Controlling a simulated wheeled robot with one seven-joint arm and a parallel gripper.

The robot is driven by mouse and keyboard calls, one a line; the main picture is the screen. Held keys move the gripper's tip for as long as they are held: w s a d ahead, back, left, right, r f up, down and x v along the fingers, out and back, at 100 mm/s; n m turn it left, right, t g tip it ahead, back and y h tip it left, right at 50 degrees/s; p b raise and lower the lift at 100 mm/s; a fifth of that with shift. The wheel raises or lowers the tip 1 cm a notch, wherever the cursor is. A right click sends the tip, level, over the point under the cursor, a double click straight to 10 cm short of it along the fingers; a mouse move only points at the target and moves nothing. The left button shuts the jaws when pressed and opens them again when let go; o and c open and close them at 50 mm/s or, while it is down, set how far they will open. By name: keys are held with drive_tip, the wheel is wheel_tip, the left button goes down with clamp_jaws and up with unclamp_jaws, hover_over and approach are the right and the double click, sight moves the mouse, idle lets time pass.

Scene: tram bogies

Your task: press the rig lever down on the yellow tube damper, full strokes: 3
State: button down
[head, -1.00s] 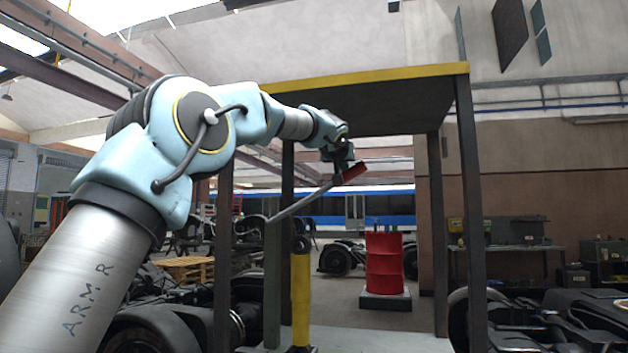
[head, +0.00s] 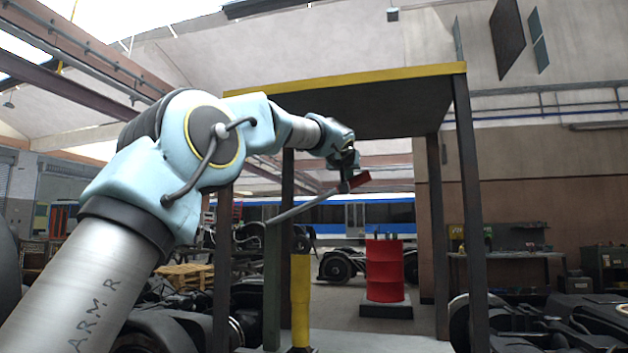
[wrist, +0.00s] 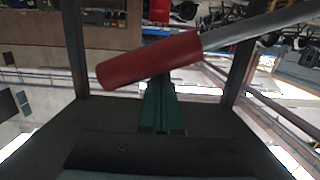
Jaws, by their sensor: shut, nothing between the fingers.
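The rig lever is a grey bar (head: 305,206) with a red grip (head: 360,180) at its right end. It slopes up to the right, above the yellow tube damper (head: 300,290), which stands upright with a dark top end. My gripper (head: 346,177) is at the red grip, apparently from above, and hides part of it. In the wrist view the red grip (wrist: 150,62) lies across the tips of my green fingers (wrist: 158,105), which are together with nothing between them. They look close to or touching the grip; exact contact is not clear.
A dark frame with a yellow-edged top (head: 350,80) stands around the rig, its posts (head: 470,210) close to my arm. A red drum (head: 384,272) stands behind to the right. Dark bogies (head: 545,318) lie at both sides. Open floor shows behind the damper.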

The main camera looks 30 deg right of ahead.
drive_tip(key=shift+s+d+f+b, duration=0.2)
drive_tip(key=shift+f+b, duration=0.2)
drive_tip(key=shift+f, duration=0.1)
drive_tip(key=shift+s+d+f+b, duration=0.15)
drive_tip(key=shift+f+b, duration=0.25)
drive_tip(key=shift+f, duration=0.05)
